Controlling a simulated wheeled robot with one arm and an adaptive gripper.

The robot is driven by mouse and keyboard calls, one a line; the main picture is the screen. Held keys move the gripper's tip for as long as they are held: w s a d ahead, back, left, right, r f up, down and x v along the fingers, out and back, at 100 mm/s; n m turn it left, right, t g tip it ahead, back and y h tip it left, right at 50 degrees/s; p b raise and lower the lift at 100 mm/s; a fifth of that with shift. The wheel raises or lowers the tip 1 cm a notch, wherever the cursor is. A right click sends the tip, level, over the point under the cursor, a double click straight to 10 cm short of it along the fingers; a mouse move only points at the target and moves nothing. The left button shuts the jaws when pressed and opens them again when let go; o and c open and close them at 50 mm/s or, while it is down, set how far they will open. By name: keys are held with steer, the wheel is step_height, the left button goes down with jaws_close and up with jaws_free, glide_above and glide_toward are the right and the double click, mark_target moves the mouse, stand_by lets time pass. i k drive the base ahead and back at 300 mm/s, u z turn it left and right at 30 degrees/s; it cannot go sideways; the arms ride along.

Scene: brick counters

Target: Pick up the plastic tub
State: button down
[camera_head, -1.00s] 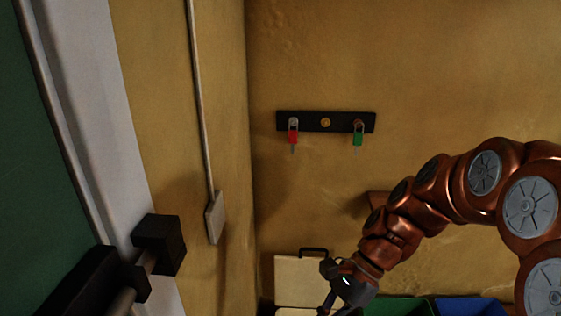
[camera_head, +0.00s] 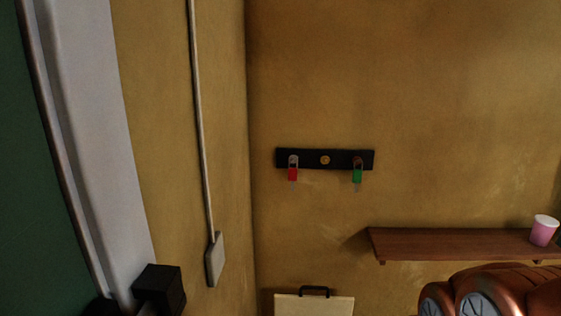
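No plastic tub that I can make out for certain is in view. A pink cup-like container with a pale rim (camera_head: 544,230) stands upright on the right end of a brown wall shelf (camera_head: 450,244); I cannot tell whether it is the tub. My gripper is out of the picture. Only copper-coloured links of my arm show at the lower right corner.
A black key rack (camera_head: 325,159) with a red tag (camera_head: 292,174) and a green tag (camera_head: 357,176) hangs on the yellow wall. A pale board with a black handle (camera_head: 314,304) shows at the bottom. A black block (camera_head: 159,290) is at lower left.

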mark_target(545, 226)
steer(key=z, duration=3.35)
steer(key=i, duration=0.55)
steer(key=u, duration=3.2)
steer(key=i, duration=0.1)
steer(key=z, duration=0.25)
